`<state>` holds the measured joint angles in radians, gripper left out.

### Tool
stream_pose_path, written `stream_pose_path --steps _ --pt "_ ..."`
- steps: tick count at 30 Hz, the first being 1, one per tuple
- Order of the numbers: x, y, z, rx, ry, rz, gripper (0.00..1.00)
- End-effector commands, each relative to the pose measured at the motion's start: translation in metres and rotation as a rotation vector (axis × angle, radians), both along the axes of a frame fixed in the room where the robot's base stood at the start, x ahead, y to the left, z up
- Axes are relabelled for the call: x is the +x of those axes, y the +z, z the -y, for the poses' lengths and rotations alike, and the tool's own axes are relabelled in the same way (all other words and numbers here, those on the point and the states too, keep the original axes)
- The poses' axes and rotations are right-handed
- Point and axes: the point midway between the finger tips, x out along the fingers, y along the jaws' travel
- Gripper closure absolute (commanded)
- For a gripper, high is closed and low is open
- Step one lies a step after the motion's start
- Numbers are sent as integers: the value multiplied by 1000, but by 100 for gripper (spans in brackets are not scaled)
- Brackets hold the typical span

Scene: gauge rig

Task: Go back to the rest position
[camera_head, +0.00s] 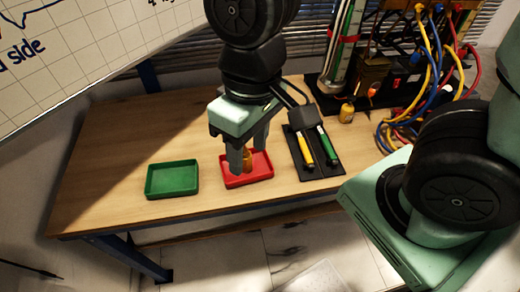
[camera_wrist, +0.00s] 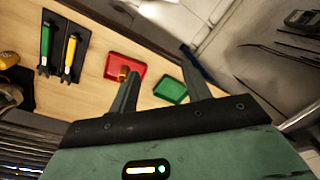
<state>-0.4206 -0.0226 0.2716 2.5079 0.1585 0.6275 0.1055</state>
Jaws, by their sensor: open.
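My gripper (camera_head: 245,150) is open, pointing down over the red tray (camera_head: 262,178) on the wooden table. A small orange-brown cylindrical piece (camera_head: 247,160) shows at the red tray, partly hidden by a finger. In the wrist view the piece (camera_wrist: 123,73) is in the red tray (camera_wrist: 138,68), beside one finger. I cannot tell whether a finger touches the piece.
A green tray (camera_head: 172,179) sits left of the red one. A black holder (camera_head: 316,171) with a yellow-handled tool (camera_head: 304,150) and a green-handled tool (camera_head: 327,146) lies right. Behind are a small yellow item (camera_head: 347,112) and a rig with colored cables (camera_head: 432,75). The table's left part is clear.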

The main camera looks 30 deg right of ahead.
Motion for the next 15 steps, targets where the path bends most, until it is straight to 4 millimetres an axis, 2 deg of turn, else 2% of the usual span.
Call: stream_pose_path --steps 2,5,15 --pt "-17 5 3 -15 116 25 52" --pt "-27 8 5 -28 198 41 52" --pt "-29 5 6 -32 218 43 52"
